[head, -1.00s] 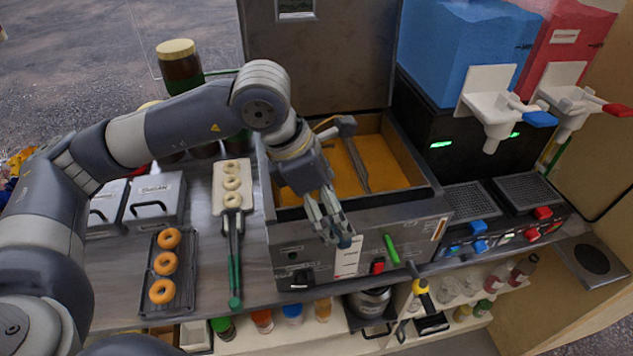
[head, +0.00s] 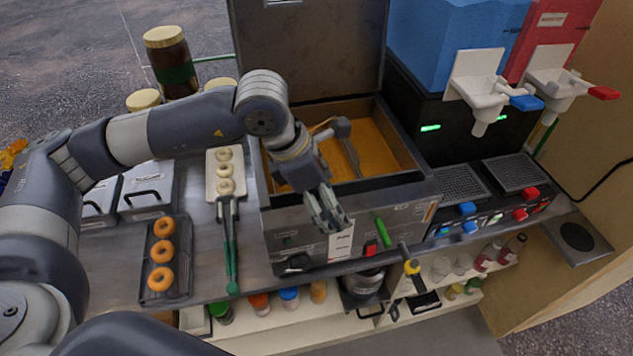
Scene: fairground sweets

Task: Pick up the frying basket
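The fryer (head: 350,245) is a grey box with an open basin of amber oil (head: 375,150) and a raised lid behind it. A dark, thin metal piece (head: 350,155) lies in the basin; I cannot tell whether it is part of the frying basket, which I cannot clearly make out. My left gripper (head: 331,220) hangs over the fryer's front edge, its fingers pointing down before the front panel. Its fingers look apart, with nothing seen between them. My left arm hides part of the basin's left side. My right gripper is not in view.
A tray of pale raw rings (head: 211,190), green-handled tongs (head: 231,255) and a rack of browned doughnuts (head: 181,285) lie left of the fryer. Blue (head: 450,40) and red (head: 565,35) dispensers stand to the right. A shelf with bottles runs below.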

